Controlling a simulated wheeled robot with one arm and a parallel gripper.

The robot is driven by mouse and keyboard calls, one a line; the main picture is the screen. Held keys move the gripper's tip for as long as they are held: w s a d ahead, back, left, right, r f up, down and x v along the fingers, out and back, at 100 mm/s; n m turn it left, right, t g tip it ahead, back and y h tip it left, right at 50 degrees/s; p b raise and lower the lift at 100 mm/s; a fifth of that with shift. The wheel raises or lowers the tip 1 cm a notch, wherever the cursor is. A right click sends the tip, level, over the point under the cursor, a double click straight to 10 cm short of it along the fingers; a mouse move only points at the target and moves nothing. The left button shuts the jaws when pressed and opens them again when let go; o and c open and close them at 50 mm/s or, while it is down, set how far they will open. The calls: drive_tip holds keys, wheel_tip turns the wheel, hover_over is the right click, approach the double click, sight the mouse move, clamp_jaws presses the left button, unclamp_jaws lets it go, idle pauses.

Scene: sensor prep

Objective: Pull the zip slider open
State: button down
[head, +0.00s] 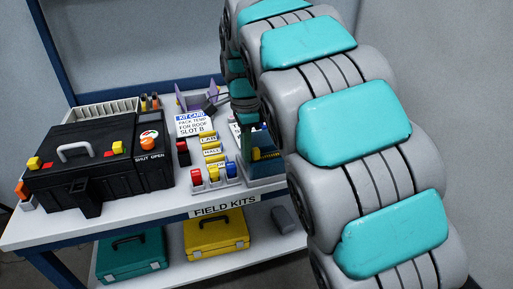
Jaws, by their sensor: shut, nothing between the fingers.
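My grey and teal arm reaches in from the right, over the right part of the workbench (110,222). My gripper (213,100) is small and dark at the back of the bench, close to a purple upright piece (187,101). It is shut, with nothing seen held. I cannot make out a zip slider; the purple piece may belong to a pouch, but it is too small and partly covered to tell. A black case (95,180) on the left has a grey handle, and a round dial beside the words SHUT OPEN.
A kit card (194,124) lies behind yellow labelled blocks (211,143). Red, yellow and blue parts stand in a tray (215,183). A dark bin (265,165) stands under my arm. A green case (131,257) and a yellow case (216,235) sit on the lower shelf.

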drive_tip(key=shift+w+d+p, duration=0.35)
drive_tip(key=shift+w+d, duration=0.25)
drive_tip(key=shift+d, duration=1.55)
drive_tip(key=shift+w+d+p, duration=0.35)
drive_tip(key=shift+w+d, duration=0.3)
drive_tip(key=shift+d, duration=1.55)
drive_tip(key=shift+w+d+p, duration=0.35)
drive_tip(key=shift+w+d, duration=0.25)
drive_tip(key=shift+d, duration=1.55)
drive_tip(key=shift+s+a, duration=0.1)
drive_tip(key=shift+a, duration=0.3)
wheel_tip(320, 180, up, 7)
drive_tip(key=p, duration=0.3)
